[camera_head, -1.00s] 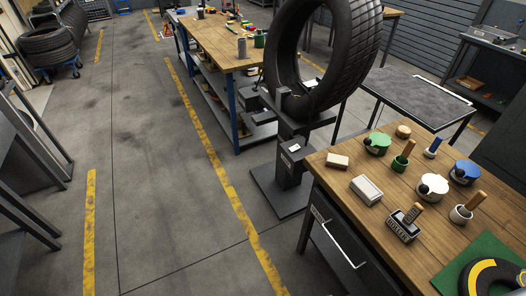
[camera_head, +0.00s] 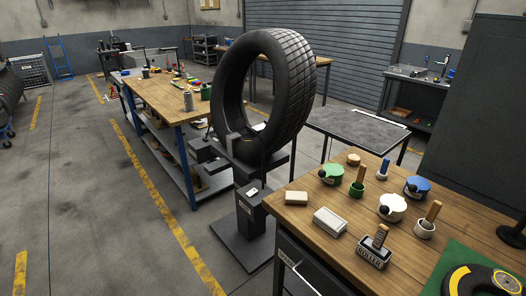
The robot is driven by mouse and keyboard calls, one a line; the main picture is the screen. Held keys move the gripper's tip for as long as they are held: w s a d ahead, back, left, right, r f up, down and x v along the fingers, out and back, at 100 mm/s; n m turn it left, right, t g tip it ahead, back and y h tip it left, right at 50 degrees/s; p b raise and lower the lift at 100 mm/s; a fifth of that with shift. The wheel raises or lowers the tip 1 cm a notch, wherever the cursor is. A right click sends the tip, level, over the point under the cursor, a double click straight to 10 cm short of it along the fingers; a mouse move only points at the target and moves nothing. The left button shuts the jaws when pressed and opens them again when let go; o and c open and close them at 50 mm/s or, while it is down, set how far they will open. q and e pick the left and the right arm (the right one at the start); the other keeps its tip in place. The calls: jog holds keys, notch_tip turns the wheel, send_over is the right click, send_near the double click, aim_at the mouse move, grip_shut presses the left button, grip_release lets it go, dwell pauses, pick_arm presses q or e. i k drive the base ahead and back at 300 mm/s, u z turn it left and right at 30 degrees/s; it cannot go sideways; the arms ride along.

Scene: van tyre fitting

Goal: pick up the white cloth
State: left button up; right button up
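I cannot make out a white thing that is clearly a cloth. A pale rectangular piece (camera_head: 331,222) with a flat top lies near the front edge of the wooden bench (camera_head: 415,232) at the right; it looks more like a block or box. A small white patch (camera_head: 259,127) shows through the opening of the tyre, too small to tell what it is. Neither of my grippers shows in the head view.
A large tyre (camera_head: 291,97) stands upright on a dark stand (camera_head: 254,225). The wooden bench holds a roller (camera_head: 373,251), green, white and blue tins, and a green mat (camera_head: 462,262). A long workbench (camera_head: 169,99) stands behind left. The floor at left is open.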

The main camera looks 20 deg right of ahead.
aim_at(333, 224)
jog(key=z, duration=1.3)
